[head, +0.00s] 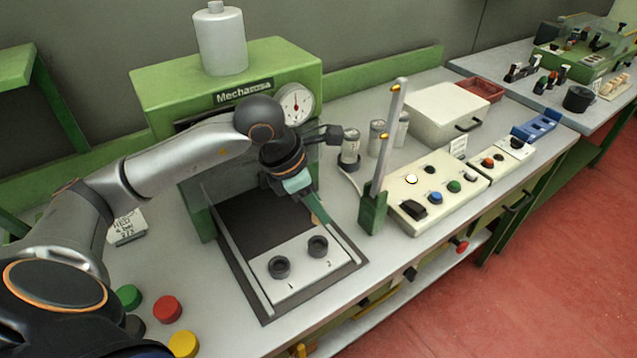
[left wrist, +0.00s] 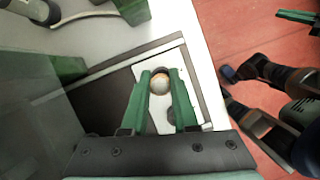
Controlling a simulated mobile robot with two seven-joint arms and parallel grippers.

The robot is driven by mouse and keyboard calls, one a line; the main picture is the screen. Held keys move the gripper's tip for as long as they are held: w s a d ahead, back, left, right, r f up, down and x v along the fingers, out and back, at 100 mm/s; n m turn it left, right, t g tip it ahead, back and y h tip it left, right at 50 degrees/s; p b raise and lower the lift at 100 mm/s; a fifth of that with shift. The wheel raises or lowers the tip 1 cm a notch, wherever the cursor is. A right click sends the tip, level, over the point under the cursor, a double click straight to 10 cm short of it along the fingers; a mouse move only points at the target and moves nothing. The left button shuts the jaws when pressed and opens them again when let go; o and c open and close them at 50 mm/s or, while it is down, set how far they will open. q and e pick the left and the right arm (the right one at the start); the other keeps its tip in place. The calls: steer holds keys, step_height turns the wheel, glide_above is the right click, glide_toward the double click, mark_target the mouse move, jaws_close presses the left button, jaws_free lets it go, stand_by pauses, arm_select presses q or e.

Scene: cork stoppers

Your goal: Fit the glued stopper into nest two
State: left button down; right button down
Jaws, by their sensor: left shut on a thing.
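The glued stopper (left wrist: 160,84) is a round tan cork held between the green fingertips of my left gripper (left wrist: 161,88). In the head view the left gripper (head: 315,214) points down from above the plate, and a small brown bit of the stopper shows at its tips. The pale nest plate (head: 299,275) bears two dark ring nests marked 1 and 2. Nest two (head: 318,245) is just in front of the fingertips in the head view. Nest one (head: 279,267) is empty, to its left. In the wrist view a dark ring shows partly behind the stopper; the height gap cannot be told.
The green press (head: 227,88) with a dial stands behind the plate. A green post (head: 373,211) and a button panel (head: 436,190) stand to the right. Red (head: 167,309), green and yellow caps lie at front left. Metal cans (head: 349,147) stand behind the post.

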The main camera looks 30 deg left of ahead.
arm_select(q)
steer(key=shift+a+f, duration=0.1)
steer(key=shift+f, duration=0.05)
steer(key=b, duration=0.4)
glide_above(324, 242)
steer(key=s, duration=0.1)
steer(key=shift+s+a+f, duration=0.1)
steer(key=shift+a+f, duration=0.1)
steer(key=shift+f, duration=1.35)
steer(key=shift+a+f, duration=0.15)
steer(key=shift+f, duration=1.35)
steer(key=shift+b, duration=0.3)
steer(key=shift+f+b, duration=0.95)
steer(key=shift+b, duration=0.1)
